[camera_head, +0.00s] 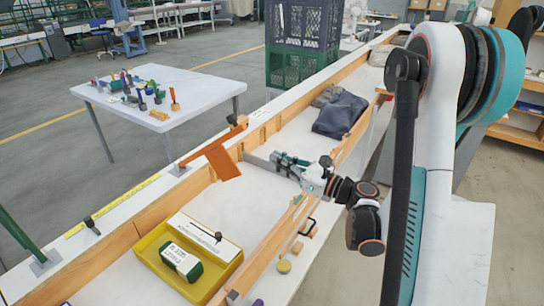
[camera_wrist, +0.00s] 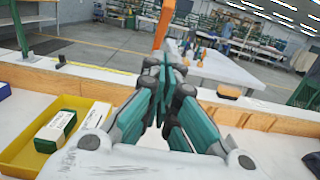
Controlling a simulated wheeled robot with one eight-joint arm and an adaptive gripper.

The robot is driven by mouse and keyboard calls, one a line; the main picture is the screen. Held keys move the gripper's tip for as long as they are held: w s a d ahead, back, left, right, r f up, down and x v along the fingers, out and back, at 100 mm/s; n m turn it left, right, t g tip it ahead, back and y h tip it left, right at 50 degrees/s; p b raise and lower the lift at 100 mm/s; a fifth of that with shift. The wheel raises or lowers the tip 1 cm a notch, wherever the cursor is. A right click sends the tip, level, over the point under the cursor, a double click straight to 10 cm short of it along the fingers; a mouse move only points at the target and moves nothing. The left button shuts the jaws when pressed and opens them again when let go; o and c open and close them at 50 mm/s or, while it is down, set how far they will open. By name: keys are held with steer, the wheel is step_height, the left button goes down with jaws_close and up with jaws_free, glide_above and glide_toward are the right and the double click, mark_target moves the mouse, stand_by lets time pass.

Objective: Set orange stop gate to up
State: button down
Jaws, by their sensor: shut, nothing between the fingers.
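The orange stop gate (camera_head: 223,162) is at the far side rail of the conveyor channel. In the head view its bar slants up to the right from the rail, with a flat plate at an angle below it. In the wrist view an orange bar (camera_wrist: 163,24) rises behind the fingers, its lower part hidden by them. My gripper (camera_head: 275,160) is over the channel, to the right of the orange plate, pointing left toward the far rail. In the wrist view its teal fingertips (camera_wrist: 165,68) are together with nothing between them. I see no clear contact with the gate.
A yellow tray (camera_head: 150,243) with a green-and-white box (camera_head: 181,262) sits in the channel at lower left. Dark cloth (camera_head: 340,115) lies farther along the channel. Dark and green crates (camera_head: 302,68) stand behind. A white table (camera_head: 190,88) with small tools is beyond the rail.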

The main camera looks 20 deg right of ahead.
steer(key=r+b+x, duration=0.1)
steer(key=r+x, duration=0.1)
steer(key=x, duration=0.9)
steer(key=shift+r, duration=0.4)
steer(key=w+a+r+g+h+p, duration=0.2)
steer(key=w+a+r+p, duration=0.5)
steer(key=w+r+p, duration=0.2)
steer(key=w+a+r+g+h+p, duration=0.2)
steer(key=w+a+r+g+p, duration=0.1)
steer(key=w+a+r+p, duration=0.5)
steer(key=w+r, duration=0.2)
steer(key=w, duration=0.2)
steer(key=shift+g+p, duration=0.3)
steer(key=shift+p, duration=0.05)
steer(key=shift+a+r, duration=0.1)
